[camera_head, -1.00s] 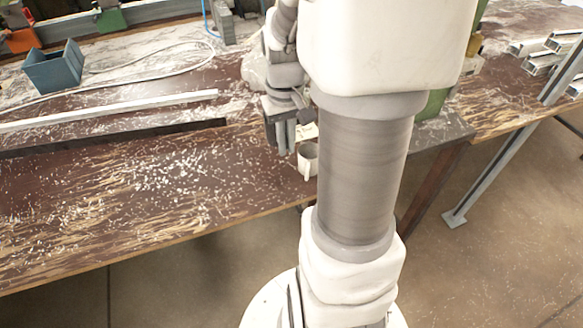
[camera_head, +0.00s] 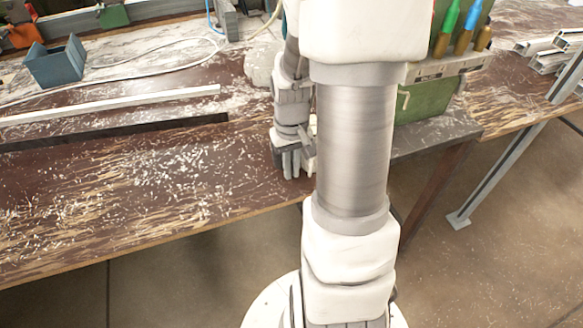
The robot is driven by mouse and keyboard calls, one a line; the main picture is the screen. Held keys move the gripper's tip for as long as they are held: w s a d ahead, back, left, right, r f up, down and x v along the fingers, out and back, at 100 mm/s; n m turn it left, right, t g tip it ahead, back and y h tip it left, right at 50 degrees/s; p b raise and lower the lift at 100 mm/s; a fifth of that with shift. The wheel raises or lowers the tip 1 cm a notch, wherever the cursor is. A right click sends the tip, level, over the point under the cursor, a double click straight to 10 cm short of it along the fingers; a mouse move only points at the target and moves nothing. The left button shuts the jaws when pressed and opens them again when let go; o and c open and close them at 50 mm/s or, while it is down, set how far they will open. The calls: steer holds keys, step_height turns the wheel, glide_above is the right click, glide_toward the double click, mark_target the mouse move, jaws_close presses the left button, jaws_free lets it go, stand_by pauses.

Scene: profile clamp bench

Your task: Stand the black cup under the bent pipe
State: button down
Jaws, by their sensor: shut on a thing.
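My gripper (camera_head: 292,168) points down at the front edge of the bench, left of my thick arm link. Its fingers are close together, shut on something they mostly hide. A pale cup stood at this spot a second ago; now it is hidden behind the fingers and arm, apart from perhaps a pale patch at their right. I see no clearly black cup. I cannot make out a bent pipe for certain; a pale curved tube (camera_head: 268,27) shows at the top, partly behind my arm.
The brown bench (camera_head: 130,205) is strewn with shavings and open at front left. A white bar (camera_head: 110,104), dark bar (camera_head: 115,131), blue-grey open box (camera_head: 55,63) and pale hose (camera_head: 150,64) lie behind. A green container (camera_head: 425,101) and several bottles (camera_head: 463,28) stand right of my arm.

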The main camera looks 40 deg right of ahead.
steer(key=shift+f, duration=0.15)
steer(key=c, duration=1)
jaws_free()
steer(key=shift+o, duration=0.2)
step_height(320, 180, up, 12)
steer(key=p, duration=0.2)
steer(key=shift+r+p, duration=0.2)
steer(key=shift+p, duration=0.1)
steer(key=shift+w, duration=0.1)
